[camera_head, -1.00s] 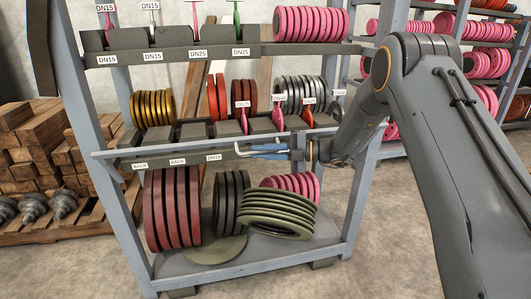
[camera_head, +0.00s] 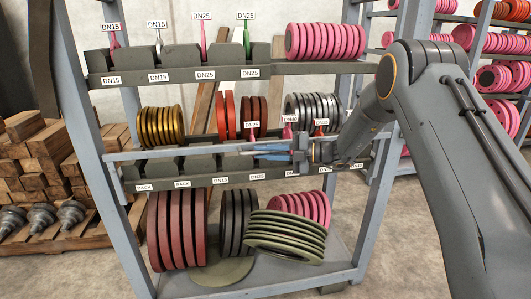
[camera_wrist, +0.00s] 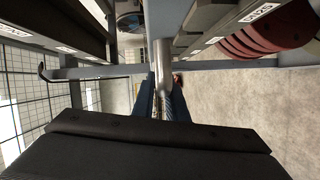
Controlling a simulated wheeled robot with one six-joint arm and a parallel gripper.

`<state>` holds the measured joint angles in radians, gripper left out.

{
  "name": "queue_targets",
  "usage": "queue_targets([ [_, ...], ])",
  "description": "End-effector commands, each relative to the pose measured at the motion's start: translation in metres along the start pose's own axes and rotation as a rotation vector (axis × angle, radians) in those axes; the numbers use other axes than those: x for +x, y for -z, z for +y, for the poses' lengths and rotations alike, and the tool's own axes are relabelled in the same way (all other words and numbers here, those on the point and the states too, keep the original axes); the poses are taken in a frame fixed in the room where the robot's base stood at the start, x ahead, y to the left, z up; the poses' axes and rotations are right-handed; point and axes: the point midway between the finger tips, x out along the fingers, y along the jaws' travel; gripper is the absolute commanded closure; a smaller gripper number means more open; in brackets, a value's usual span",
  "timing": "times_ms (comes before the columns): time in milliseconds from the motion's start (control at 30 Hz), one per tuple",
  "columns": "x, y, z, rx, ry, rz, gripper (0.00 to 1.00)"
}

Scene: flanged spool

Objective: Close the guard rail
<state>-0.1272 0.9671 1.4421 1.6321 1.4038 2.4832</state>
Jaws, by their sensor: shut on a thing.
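The guard rail (camera_head: 180,153) is a thin grey bar running across the front of the rack's middle shelf in the head view. It appears a little above the shelf lip; whether its ends are latched cannot be told. My gripper (camera_head: 274,152) reaches in from the right and points left along the rail, its blue fingers shut on it. In the wrist view the fingers (camera_wrist: 163,98) close around a grey tube (camera_wrist: 163,62) that runs away between them. The gripped spot is partly hidden by the fingers.
The rack (camera_head: 85,110) holds flanges on all levels. Hanging tags and a label strip (camera_head: 205,184) are close to my gripper. A pallet of timber (camera_head: 45,165) stands at left, another rack (camera_head: 490,75) at back right. The floor shows clear at lower right.

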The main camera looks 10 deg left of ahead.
Motion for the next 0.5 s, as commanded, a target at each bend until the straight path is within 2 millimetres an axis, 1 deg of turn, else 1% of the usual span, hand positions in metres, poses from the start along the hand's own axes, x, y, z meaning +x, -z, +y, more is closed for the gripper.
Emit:
queue_targets([
  [33,0.0021,-0.0010,0.0029,-0.007,-0.001,-0.002,1.00],
  [333,0.0024,-0.0026,0.0046,-0.009,-0.003,-0.006,1.00],
  [367,0.0024,-0.0027,0.0048,-0.009,-0.003,-0.006,0.86],
  [400,0.0024,-0.0026,0.0050,-0.009,-0.004,-0.006,0.79],
  [467,0.0021,-0.0024,0.0046,-0.008,-0.003,-0.006,0.69],
  [500,0.0016,-0.0024,0.0042,-0.007,-0.003,-0.006,0.69],
])
